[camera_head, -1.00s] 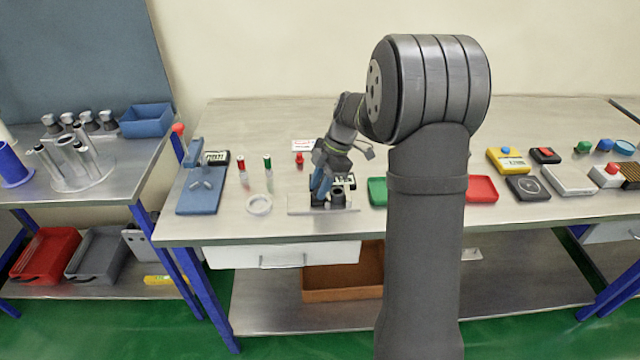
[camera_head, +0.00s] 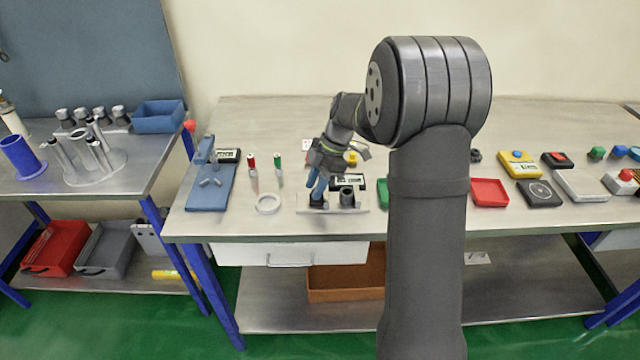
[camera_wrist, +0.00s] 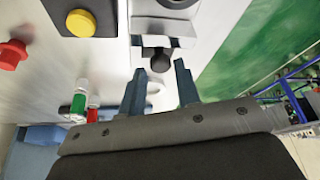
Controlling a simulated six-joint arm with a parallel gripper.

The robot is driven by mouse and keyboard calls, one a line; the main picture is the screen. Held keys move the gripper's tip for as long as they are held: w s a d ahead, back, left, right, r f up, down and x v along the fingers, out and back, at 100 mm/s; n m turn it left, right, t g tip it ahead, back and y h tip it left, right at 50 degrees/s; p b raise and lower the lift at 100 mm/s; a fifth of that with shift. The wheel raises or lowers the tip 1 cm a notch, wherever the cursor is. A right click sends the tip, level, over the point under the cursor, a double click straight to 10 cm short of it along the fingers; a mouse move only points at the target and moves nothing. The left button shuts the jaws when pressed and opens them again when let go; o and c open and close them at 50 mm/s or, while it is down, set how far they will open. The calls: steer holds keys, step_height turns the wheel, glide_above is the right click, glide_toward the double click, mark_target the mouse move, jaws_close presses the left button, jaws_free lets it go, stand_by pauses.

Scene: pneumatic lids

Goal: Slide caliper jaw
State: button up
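The caliper fixture is a flat pale plate (camera_head: 358,208) at the bench's front edge, with a dark round post (camera_head: 347,196) on its right part. A dark jaw piece (camera_head: 318,203) is left of the post, partly hidden by my gripper (camera_head: 316,190). In the wrist view, a dark round knob (camera_wrist: 160,62) on the jaw block (camera_wrist: 158,42) lies between the fingertips of my gripper (camera_wrist: 159,68). The fingers are apart, with narrow gaps beside the knob; contact cannot be told. A small display (camera_head: 350,181) sits behind the plate.
A white ring (camera_head: 268,204), red and green capped pieces (camera_head: 252,161) and a blue stand (camera_head: 211,192) are to the left. A yellow button (camera_wrist: 80,23) is near my gripper in the wrist view. A red tray (camera_head: 489,193) is to the right.

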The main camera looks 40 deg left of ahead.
steer(key=shift+w, duration=0.1)
steer(key=v, duration=1.7)
steer(key=shift+r, duration=0.2)
